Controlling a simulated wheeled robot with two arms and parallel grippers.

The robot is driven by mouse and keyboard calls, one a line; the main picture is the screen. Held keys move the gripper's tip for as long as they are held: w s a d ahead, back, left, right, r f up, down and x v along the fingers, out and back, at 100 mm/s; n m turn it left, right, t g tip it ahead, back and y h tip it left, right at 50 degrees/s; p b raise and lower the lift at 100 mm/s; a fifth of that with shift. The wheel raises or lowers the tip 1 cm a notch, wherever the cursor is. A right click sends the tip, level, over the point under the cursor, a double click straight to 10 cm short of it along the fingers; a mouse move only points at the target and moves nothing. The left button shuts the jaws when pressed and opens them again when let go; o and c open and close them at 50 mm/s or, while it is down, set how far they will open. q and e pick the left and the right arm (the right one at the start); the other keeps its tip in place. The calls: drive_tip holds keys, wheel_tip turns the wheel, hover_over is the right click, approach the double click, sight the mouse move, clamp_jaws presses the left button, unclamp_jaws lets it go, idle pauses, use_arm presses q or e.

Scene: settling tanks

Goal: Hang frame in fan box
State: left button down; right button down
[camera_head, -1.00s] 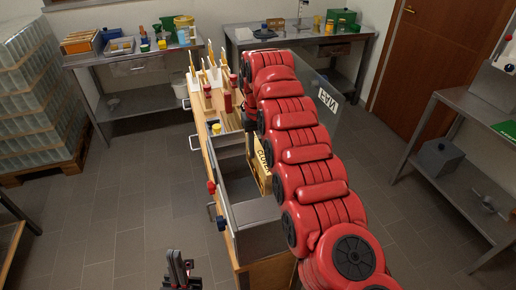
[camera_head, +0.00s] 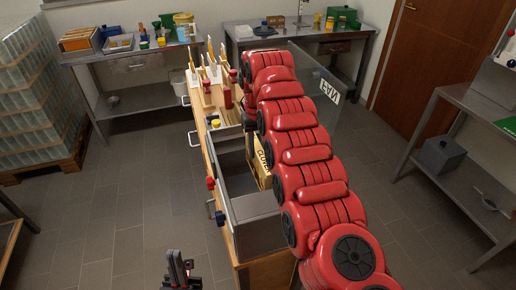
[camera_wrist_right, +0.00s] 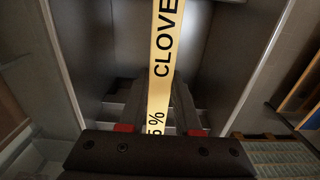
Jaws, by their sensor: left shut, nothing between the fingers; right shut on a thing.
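The frame (camera_head: 259,177) is a pale yellow wooden piece with black lettering reading CLOVE and more. It stands in the grey open box (camera_head: 255,210) on the wooden bench, partly hidden by my right arm. In the right wrist view the frame's lettered bar (camera_wrist_right: 163,60) runs between grey walls. My right gripper (camera_wrist_right: 160,108) is shut on that bar; the head view hides this gripper behind my red arm. A grey panel with a FAN label (camera_head: 330,86) rises behind the arm. My left gripper (camera_head: 180,272) is shut and empty, left of the bench's near end.
White holders with upright tools (camera_head: 208,72) and red-handled items stand at the bench's far end. Side tables (camera_head: 130,55) line the back wall, and a metal shelf (camera_head: 470,185) stands at the right. The floor left of the bench is clear.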

drive_tip(key=shift+f+b, duration=3.1)
drive_tip(key=shift+f, duration=0.25)
drive_tip(key=c, duration=0.5)
unclamp_jaws()
wheel_tip(320, 180, up, 18)
drive_tip(key=p, duration=1.6)
drive_tip(key=shift+s+f, duration=0.1)
drive_tip(key=shift+f, duration=0.15)
